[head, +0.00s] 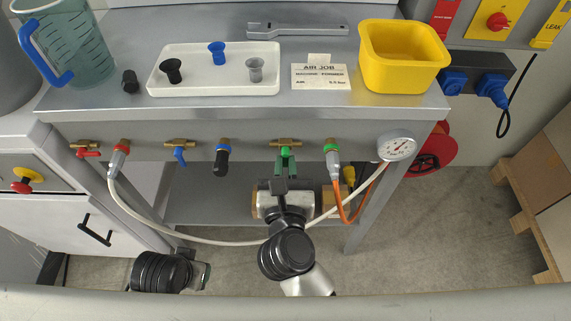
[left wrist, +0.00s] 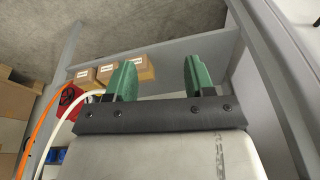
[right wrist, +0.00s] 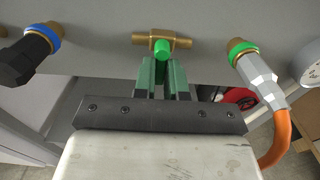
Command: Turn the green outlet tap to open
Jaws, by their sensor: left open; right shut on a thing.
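The green outlet tap (head: 285,151) sits on a brass fitting on the front panel of the bench, between the blue-ringed coupling and the green-ringed coupling. In the right wrist view its green handle (right wrist: 161,48) points toward me, below the brass body (right wrist: 153,37). My right gripper (head: 284,172) is at the tap from below, its green fingers (right wrist: 164,68) close together on the handle. The fingers hide part of the handle. My left gripper (left wrist: 158,78) is open and empty, low in front of the bench; in the head view it is at the bottom left (head: 203,272).
A red tap (head: 88,153) and a blue tap (head: 180,155) are to the left. The green-ringed coupling (head: 332,160) with an orange hose and a gauge (head: 397,146) are close on the right. A white hose (head: 150,229) loops below the panel, near my right arm.

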